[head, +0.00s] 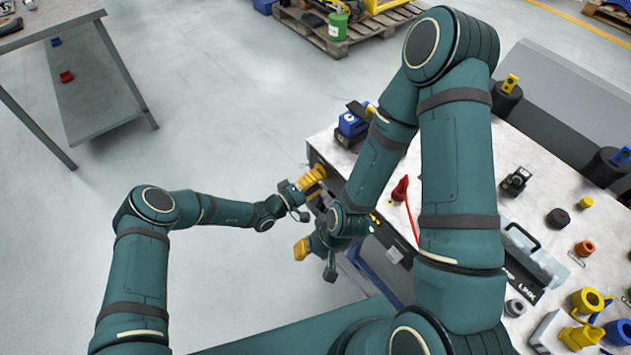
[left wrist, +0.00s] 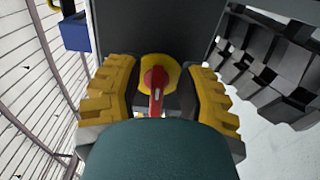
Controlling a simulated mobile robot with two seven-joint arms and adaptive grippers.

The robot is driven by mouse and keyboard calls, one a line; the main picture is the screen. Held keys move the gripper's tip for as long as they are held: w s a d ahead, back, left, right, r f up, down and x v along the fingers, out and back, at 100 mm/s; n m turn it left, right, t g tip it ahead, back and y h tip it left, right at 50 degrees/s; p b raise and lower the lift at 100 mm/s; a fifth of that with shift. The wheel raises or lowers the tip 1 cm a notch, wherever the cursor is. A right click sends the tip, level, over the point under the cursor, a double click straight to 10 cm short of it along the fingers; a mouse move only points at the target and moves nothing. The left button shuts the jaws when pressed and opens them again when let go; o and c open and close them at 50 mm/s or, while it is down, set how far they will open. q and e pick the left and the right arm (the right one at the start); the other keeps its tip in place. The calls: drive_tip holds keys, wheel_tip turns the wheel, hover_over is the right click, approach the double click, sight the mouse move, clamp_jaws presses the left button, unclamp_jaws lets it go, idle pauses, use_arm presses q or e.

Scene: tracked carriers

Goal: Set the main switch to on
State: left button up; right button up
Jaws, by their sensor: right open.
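The main switch shows in the left wrist view as a red handle (left wrist: 156,92) on a round yellow plate (left wrist: 174,67), mounted on a dark panel. The handle runs down the picture from the plate; its lower end is hidden behind my teal wrist. My left gripper (left wrist: 157,100) is open, with one yellow-padded finger on each side of the handle and gaps to both. In the head view my left gripper (head: 313,181) is at the bench's left end, and the switch is hidden there. My right gripper (head: 302,248) is open and empty, lower and beside the bench front.
The bench top (head: 474,205) carries a red funnel-like thing (head: 401,188), a blue device (head: 351,124), a black toolbox-like case (head: 522,275) and yellow mugs (head: 588,302). Green and orange lights (head: 372,228) glow on the bench front. Clear floor (head: 230,110) lies left.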

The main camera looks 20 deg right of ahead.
use_arm(q)
drive_tip(key=shift+a, duration=0.1)
drive_tip(key=v, duration=1.1)
drive_tip(key=shift+s+a, duration=0.15)
drive_tip(key=shift+a, duration=0.25)
drive_tip(key=shift+r, duration=0.1)
